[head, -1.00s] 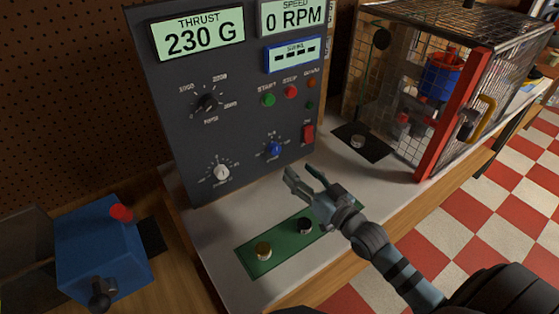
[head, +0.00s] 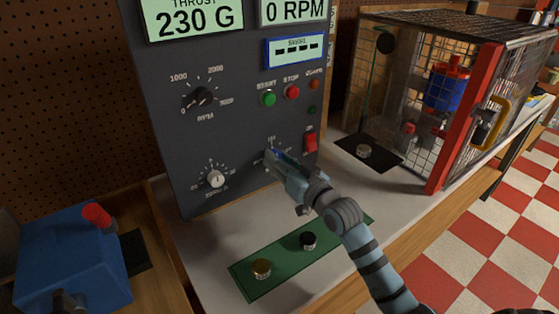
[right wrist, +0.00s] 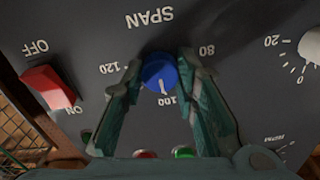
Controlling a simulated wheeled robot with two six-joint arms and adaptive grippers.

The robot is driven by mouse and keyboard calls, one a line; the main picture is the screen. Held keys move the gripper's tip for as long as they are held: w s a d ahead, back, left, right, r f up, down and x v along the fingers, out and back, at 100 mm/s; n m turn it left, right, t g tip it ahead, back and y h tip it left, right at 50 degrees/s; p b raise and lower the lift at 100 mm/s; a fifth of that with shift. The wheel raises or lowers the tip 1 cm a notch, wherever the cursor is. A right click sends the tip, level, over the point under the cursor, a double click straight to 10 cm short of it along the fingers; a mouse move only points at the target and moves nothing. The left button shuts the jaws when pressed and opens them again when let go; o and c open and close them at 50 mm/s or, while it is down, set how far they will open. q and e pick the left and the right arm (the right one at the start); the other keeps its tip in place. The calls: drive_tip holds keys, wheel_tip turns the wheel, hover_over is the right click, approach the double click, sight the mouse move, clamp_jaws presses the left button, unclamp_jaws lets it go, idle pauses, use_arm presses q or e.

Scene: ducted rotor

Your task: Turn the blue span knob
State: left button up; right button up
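The blue span knob (right wrist: 160,72) sits on the dark panel under the word SPAN in the right wrist view. Its white pointer is near the 100 mark. My right gripper (right wrist: 161,75) has one finger on each side of the knob, and both fingertips appear to touch it. In the head view my right gripper (head: 274,156) reaches up to the panel from the lower right and hides most of the knob. My left gripper is not in view.
The red switch (head: 311,142) is just right of my gripper. A white knob (head: 215,179) and a black RPM knob (head: 202,97) are to the left. A green plate (head: 285,268) with two weights lies on the bench. A mesh cage (head: 440,100) stands at the right.

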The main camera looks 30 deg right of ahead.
clamp_jaws()
drive_tip(key=shift+n, duration=0.3)
drive_tip(key=shift+f+n+b, duration=0.1)
drive_tip(key=shift+n+b, duration=1.45)
drive_tip(key=shift+n, duration=5.45)
drive_tip(key=o, duration=1)
unclamp_jaws()
